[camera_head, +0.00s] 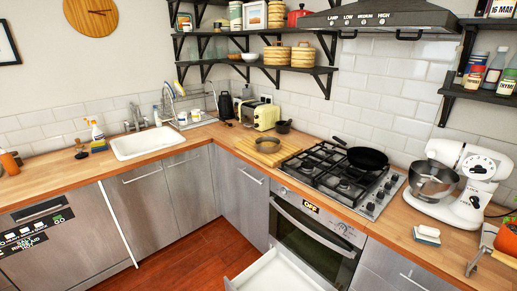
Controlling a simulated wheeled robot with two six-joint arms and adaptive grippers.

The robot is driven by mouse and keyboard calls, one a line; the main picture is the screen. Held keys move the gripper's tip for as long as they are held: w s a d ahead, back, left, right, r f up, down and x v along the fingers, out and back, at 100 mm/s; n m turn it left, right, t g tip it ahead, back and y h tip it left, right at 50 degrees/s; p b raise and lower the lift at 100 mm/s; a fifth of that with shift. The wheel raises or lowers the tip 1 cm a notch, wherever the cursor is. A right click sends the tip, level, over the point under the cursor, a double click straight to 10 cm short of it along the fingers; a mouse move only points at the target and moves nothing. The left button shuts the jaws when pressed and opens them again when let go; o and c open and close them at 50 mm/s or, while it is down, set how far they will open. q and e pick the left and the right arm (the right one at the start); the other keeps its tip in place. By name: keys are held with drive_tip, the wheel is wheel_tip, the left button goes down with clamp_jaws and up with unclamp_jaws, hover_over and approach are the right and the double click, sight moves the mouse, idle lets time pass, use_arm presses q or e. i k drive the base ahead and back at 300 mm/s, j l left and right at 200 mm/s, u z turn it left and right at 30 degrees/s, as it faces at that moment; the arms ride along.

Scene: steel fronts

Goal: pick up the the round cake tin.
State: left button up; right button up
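I cannot single out a round cake tin for certain. A shallow round item (267,145) lies on a wooden board (246,147) on the counter, left of the hob; it is too small to tell what it is. A small dark bowl-like vessel (283,128) stands behind it. A white drawer (275,272) stands open at the bottom edge, and the part of its inside that shows looks empty. Neither of my grippers is in view.
A gas hob (340,180) carries a black frying pan (367,158). A white stand mixer (458,185) with a steel bowl stands to the right. A cream toaster (265,117) is at the corner. The counter between sink (155,143) and board is clear.

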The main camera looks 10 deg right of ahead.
sight(266, 144)
drive_tip(key=i+j, duration=0.2)
drive_tip(key=j, duration=0.15)
drive_tip(key=i+j+z, duration=0.1)
drive_tip(key=i+j, duration=0.15)
drive_tip(key=j, duration=0.15)
drive_tip(key=i+j, duration=0.2)
drive_tip(key=j, duration=0.15)
drive_tip(key=i+j+z, duration=0.1)
drive_tip(key=j, duration=0.3)
drive_tip(key=i+j, duration=0.3)
drive_tip(key=i+j+z, duration=0.1)
drive_tip(key=i+j, duration=0.2)
drive_tip(key=i, duration=0.25)
drive_tip(key=i+j+z, duration=0.1)
drive_tip(key=i+j, duration=0.25)
drive_tip(key=i, duration=0.2)
drive_tip(key=i+j+z, duration=0.1)
drive_tip(key=i+j, duration=0.25)
drive_tip(key=i, duration=0.5)
